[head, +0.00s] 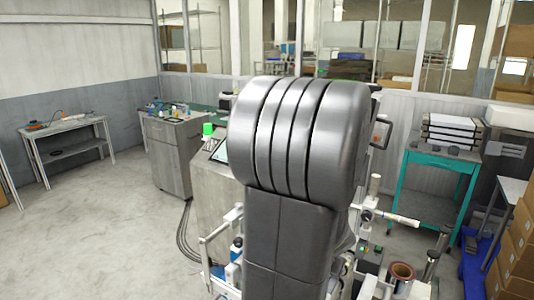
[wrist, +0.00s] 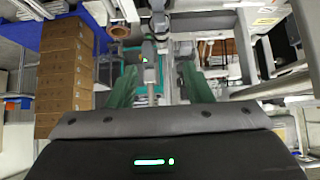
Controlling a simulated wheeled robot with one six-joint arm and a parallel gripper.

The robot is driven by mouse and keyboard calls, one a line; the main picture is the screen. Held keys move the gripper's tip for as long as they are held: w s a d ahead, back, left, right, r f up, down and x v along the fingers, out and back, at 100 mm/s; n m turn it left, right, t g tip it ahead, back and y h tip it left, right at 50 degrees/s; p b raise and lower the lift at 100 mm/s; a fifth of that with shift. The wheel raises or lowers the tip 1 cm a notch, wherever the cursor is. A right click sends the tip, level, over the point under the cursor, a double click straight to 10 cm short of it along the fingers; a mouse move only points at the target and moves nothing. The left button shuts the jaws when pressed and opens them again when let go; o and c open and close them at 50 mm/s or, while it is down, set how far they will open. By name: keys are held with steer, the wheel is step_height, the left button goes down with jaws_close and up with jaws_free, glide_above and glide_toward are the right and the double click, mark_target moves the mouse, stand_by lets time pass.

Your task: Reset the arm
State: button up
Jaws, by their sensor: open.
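My gripper (wrist: 158,74) shows in the wrist view with its two green fingers spread apart, open and with nothing gripped between them. Its dark body with a small green light fills the bottom of that view. Beyond the fingers are grey and white machine parts (wrist: 150,48), apart from the fingers as far as I can see. In the head view, my large grey arm fills the middle and hides much of the machine (head: 215,170) behind it. My gripper cannot be made out there.
A teal cart (head: 445,165) holding stacked flat cases stands at right. Cardboard boxes (head: 517,240) are stacked at the right edge; boxes (wrist: 66,75) also show in the wrist view. A grey cabinet (head: 168,155) and small table (head: 65,128) stand at left. The left floor is clear.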

steer(key=x, duration=0.8)
stand_by(0.6)
steer(key=shift+r, duration=0.1)
stand_by(0.3)
